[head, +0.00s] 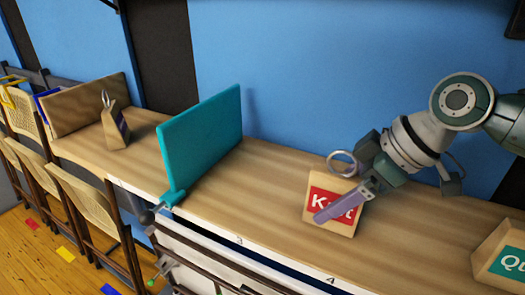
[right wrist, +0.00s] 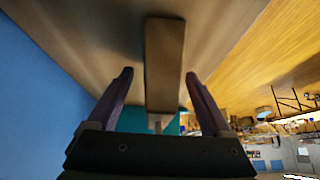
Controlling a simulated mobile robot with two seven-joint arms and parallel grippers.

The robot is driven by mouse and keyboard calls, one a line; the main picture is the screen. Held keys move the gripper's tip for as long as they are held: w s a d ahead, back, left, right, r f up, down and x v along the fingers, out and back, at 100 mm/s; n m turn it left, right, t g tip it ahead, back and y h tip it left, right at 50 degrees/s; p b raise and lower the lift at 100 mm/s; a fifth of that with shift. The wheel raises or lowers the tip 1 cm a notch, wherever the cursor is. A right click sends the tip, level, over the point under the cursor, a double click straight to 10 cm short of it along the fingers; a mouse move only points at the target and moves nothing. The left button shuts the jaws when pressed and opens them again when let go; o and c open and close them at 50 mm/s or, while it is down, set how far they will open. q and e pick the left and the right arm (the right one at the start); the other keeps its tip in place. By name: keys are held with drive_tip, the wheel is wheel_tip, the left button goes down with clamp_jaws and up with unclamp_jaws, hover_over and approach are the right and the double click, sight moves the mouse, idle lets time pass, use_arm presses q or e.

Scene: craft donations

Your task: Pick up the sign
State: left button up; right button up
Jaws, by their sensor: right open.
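The sign (head: 321,184) is a wooden block with a red label lettered in white, standing on the long wooden counter. A ring (head: 343,162) shows just above it. My right gripper (head: 333,190) reaches in from the right. One purple finger crosses in front of the label and hides some letters; the other finger is largely hidden. In the right wrist view, the two fingers (right wrist: 158,84) are spread apart, with the wooden edge of a block (right wrist: 165,55) between them and gaps on both sides. My left gripper is not in view.
A teal panel (head: 203,132) is clamped upright on the counter (head: 270,205) left of the sign. Another block with a teal label (head: 502,262) stands at the right. A small wooden block (head: 112,125) is far left. Chairs (head: 88,205) line the front. A blue wall (head: 290,60) stands behind.

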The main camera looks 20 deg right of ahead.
clamp_jaws()
idle(0.7)
